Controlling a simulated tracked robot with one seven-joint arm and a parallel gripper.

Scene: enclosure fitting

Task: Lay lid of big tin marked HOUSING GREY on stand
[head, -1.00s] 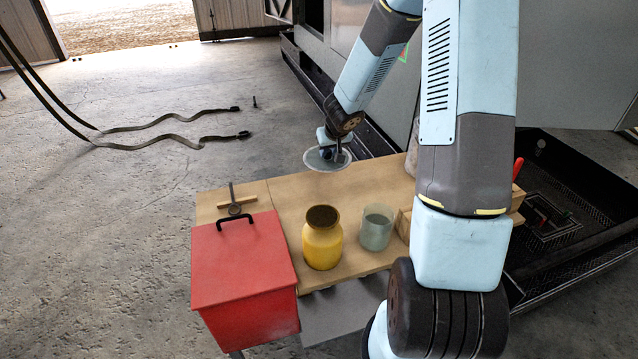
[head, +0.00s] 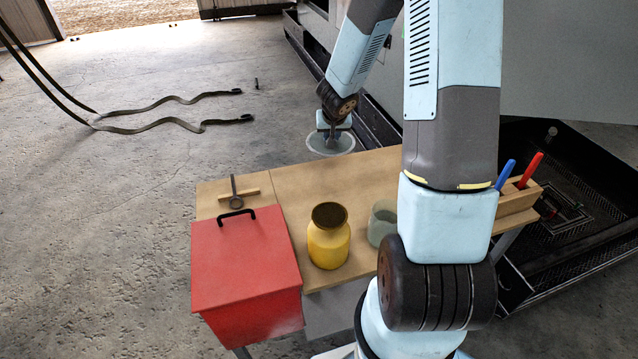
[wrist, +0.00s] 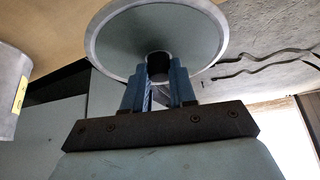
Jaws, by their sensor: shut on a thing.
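My gripper (wrist: 158,85) is shut on the dark knob of a round grey lid (wrist: 130,35) with a pale rim. In the head view the lid (head: 322,145) hangs roughly level in the air near the far edge of the bench. A grey cylinder (wrist: 8,85) with a yellow label stands at the left of the wrist view, apart from the lid; its marking is not readable. In the head view my arm hides that part of the bench. A small wooden crosspiece with a dark rod and ring (head: 236,194) lies at the bench's left; I cannot tell whether it is the stand.
The wooden bench (head: 290,195) holds an open yellow jar (head: 328,245) and a grey-green cup (head: 378,222), partly behind my arm. A red box (head: 245,265) with a black handle stands at front left. A wooden block (head: 518,197) holds blue and red handles.

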